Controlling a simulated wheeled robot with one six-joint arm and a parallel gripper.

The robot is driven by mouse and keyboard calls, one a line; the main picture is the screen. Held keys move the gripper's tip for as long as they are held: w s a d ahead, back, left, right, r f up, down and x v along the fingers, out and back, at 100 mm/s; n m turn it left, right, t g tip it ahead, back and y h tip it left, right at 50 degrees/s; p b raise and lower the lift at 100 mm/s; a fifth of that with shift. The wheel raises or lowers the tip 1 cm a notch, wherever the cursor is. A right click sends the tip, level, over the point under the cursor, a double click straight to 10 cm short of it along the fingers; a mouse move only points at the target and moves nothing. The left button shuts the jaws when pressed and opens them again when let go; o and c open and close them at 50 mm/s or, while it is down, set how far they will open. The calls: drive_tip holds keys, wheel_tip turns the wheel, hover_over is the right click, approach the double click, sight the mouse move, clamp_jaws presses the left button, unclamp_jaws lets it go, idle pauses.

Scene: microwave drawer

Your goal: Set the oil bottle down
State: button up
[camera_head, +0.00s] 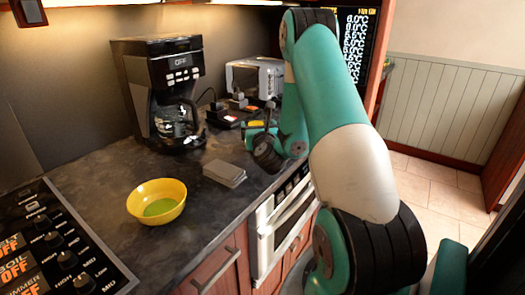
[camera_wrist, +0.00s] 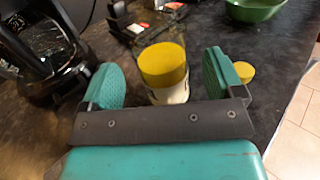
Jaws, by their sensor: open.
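The oil bottle (camera_wrist: 165,66) shows in the wrist view as a clear body with a yellow band and a paler part nearest me. It is between the two green finger pads of my gripper (camera_wrist: 163,78), which are spread with a visible gap on each side of it. The bottle appears to be on the dark counter, though its base contact is not clear. In the head view my gripper (camera_head: 264,140) is low over the counter, right of the coffee maker, partly hidden by my arm. I cannot make out the bottle clearly there.
A coffee maker (camera_head: 165,90) stands left of my gripper and a toaster (camera_head: 255,78) behind it. A yellow bowl (camera_head: 157,201) and grey stack (camera_head: 224,173) are in front. A green bowl (camera_wrist: 254,8) and a yellow round thing (camera_wrist: 244,72) show in the wrist view.

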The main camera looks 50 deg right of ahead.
drive_tip(key=p+v, duration=0.2)
drive_tip(key=v, duration=0.6)
drive_tip(key=shift+a, duration=0.25)
drive_tip(key=w+a+n+y, duration=0.2)
drive_tip(key=a+n, duration=0.1)
drive_tip(key=w+a+r+n+y, duration=0.1)
drive_tip(key=a+n+y, duration=0.1)
drive_tip(key=a+n, duration=0.1)
drive_tip(key=w+a+r+n+y, duration=0.1)
drive_tip(key=w+a+n+y, duration=0.1)
drive_tip(key=a+n, duration=0.2)
drive_tip(key=shift+w+t+y, duration=0.35)
drive_tip(key=shift+t+y, duration=0.05)
drive_tip(key=s+a+r+n+g+y, duration=0.15)
drive_tip(key=a+n+y, duration=0.25)
drive_tip(key=a+n, duration=0.4)
drive_tip(key=a+r+n+g+y, duration=0.15)
drive_tip(key=a+n+y, duration=0.25)
drive_tip(key=a+n, duration=0.45)
drive_tip(key=s+a+r+n+g+y, duration=0.2)
drive_tip(key=s+a+n+g, duration=0.3)
drive_tip(key=s+a+n, duration=0.4)
drive_tip(key=s+a+r+n+g+h, duration=0.1)
drive_tip(key=s+n+g, duration=0.5)
drive_tip(key=s+n, duration=0.8)
wheel_tip(320, 180, up, 2)
drive_tip(key=shift+a+r+n+g, duration=0.15)
drive_tip(key=shift+a+n+g, duration=0.15)
drive_tip(key=shift+a+n, duration=0.5)
